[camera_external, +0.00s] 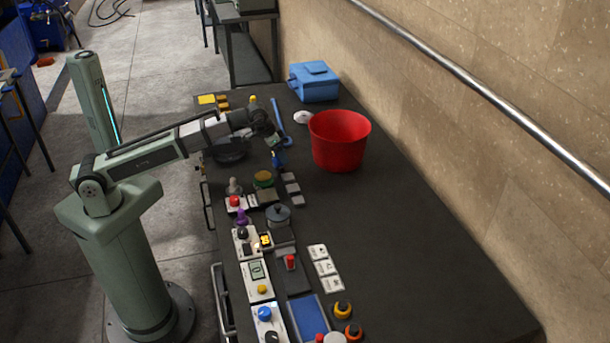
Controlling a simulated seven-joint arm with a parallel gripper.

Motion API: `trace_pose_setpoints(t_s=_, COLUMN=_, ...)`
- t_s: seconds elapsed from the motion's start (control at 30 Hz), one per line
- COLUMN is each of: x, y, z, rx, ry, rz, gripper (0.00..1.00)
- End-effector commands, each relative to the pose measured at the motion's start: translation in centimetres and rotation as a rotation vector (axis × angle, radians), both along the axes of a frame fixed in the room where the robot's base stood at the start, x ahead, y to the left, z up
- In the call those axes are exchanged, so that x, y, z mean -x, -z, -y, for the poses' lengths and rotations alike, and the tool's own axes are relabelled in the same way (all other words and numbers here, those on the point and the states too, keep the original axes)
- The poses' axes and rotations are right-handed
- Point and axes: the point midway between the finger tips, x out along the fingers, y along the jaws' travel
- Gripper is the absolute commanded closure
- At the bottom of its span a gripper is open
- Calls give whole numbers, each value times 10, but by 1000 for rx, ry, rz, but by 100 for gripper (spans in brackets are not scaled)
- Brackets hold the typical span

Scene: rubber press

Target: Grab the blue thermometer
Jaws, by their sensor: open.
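A long thin blue stick (276,112) lies on the dark table behind my gripper; its near end is hidden by the arm. A small blue piece (278,160) shows just below the fingers. The view is too small to tell which of these is the blue thermometer. My gripper (279,146) is open and angled down over the table, close to the small blue piece. I cannot tell whether they touch. I see nothing held between the fingers.
A red bucket (339,140) stands right of my gripper, with a blue box (314,81) behind it. Control panels with buttons and knobs (258,280) line the table's near left side. The table's right side (420,250) is clear, beside a wall with a metal rail (470,83).

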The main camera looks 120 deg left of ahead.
Motion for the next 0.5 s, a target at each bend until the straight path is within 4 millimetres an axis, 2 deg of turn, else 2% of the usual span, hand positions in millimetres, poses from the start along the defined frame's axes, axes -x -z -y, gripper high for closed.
trace_pose_setpoints(t_s=0.13, x=0, y=0, z=0, rx=0, ry=0, rz=0, gripper=15)
trace_pose_setpoints(t_s=0.5, x=0, y=-1, z=0, rx=0, ry=0, rz=0, gripper=50)
